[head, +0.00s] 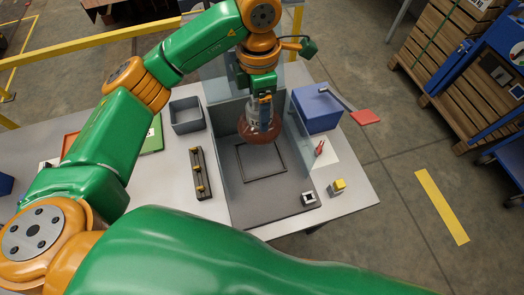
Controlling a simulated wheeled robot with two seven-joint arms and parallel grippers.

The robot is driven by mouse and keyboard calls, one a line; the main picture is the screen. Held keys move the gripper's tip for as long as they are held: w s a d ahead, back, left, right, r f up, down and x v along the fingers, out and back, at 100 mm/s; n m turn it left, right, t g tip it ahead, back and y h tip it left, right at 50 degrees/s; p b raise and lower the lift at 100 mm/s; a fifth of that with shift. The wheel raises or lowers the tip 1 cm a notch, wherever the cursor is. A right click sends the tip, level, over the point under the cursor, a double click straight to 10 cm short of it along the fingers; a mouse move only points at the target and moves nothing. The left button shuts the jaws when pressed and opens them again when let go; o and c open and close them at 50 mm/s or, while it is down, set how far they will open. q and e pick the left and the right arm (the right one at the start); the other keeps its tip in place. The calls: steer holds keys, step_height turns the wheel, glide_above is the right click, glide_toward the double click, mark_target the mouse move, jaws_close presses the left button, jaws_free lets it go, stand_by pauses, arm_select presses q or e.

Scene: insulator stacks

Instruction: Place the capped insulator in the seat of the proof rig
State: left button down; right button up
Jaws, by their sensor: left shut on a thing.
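My left gripper (264,103) is shut on the capped insulator, gripping it near its grey cap from above. The insulator (259,135) has a wide red-brown skirt and hangs roughly upright. In the head view it overlaps the back of the proof rig's grey base (250,205); its exact height cannot be told. The seat (264,176) is a dark square outline on that base, in front of the insulator in the picture, and its far edge is close to the skirt. No right gripper is in view.
Clear panels (219,110) rise around the rig. A lever with a red handle (366,117) sticks out beside a blue box (318,110). A grey bin (187,115) and a dark rack with brass pegs (200,174) stand left. A yellow-topped block (338,187) stands right.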

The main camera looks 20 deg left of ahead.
mark_target(258, 124)
arm_select(q)
steer(key=f, duration=0.1)
steer(key=s+f+b, duration=0.1)
steer(key=f, duration=0.1)
steer(key=shift+f+b, duration=0.3)
steer(key=shift+f, duration=0.35)
step_height(258, 124, down, 10)
steer(key=shift+w+f+p, duration=0.1)
steer(key=shift+f+p, duration=0.1)
steer(key=shift+p, duration=0.9)
steer(key=shift+w, duration=0.1)
arm_select(e)
steer(key=shift+s, duration=0.3)
arm_select(q)
steer(key=shift+f, duration=0.1)
arm_select(e)
steer(key=shift+f, duration=0.1)
arm_select(q)
steer(key=shift+c, duration=2)
jaws_free()
steer(key=shift+f, duration=0.15)
steer(key=o, duration=0.4)
steer(key=shift+r, duration=0.2)
